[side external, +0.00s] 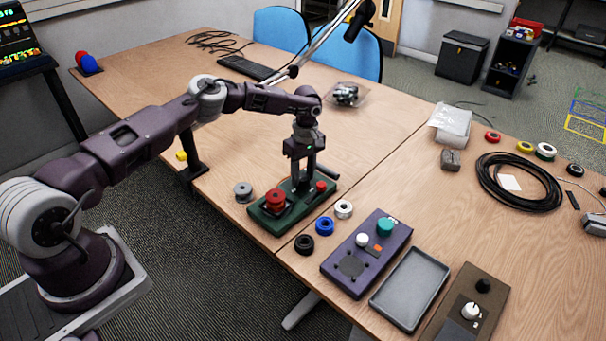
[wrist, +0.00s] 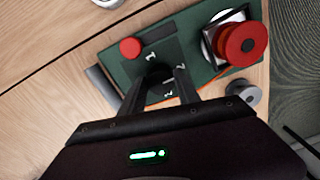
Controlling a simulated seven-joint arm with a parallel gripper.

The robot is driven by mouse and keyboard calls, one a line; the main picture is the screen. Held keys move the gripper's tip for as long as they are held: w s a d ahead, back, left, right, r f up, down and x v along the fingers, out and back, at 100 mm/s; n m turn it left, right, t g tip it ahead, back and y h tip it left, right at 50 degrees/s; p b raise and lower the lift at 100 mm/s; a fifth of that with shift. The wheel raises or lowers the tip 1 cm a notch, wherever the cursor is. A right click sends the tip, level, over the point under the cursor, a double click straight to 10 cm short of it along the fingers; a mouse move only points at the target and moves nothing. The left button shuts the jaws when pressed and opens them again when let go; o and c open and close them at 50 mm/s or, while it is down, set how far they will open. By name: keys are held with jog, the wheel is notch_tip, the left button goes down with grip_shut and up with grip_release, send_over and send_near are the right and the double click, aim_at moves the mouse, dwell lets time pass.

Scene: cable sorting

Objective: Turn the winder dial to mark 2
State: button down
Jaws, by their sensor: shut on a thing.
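The winder is a green base (side external: 272,222) near the table's seam, with a large red spool (side external: 275,199) and a small red knob (side external: 321,186) on top. In the wrist view the green plate (wrist: 185,40) carries the red spool (wrist: 242,44) at right and the red knob (wrist: 131,48) at left. A dark dial (wrist: 157,78) sits between them, ringed by small white marks; one on its right looks like a 2. My gripper (wrist: 158,88) reaches down to the plate and is shut on the dial. The fingers partly hide the dial, and its pointer cannot be made out.
Grey (side external: 243,190), black (side external: 304,244), blue (side external: 324,226) and white (side external: 344,209) spools stand close around the winder. A purple control box (side external: 340,268), a grey tray (side external: 411,288) and a brown box (side external: 452,318) lie to the right. A black cable coil (side external: 520,182) lies farther back.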

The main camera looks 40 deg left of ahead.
dwell(0.4)
jog(key=c, duration=0.9)
grip_release()
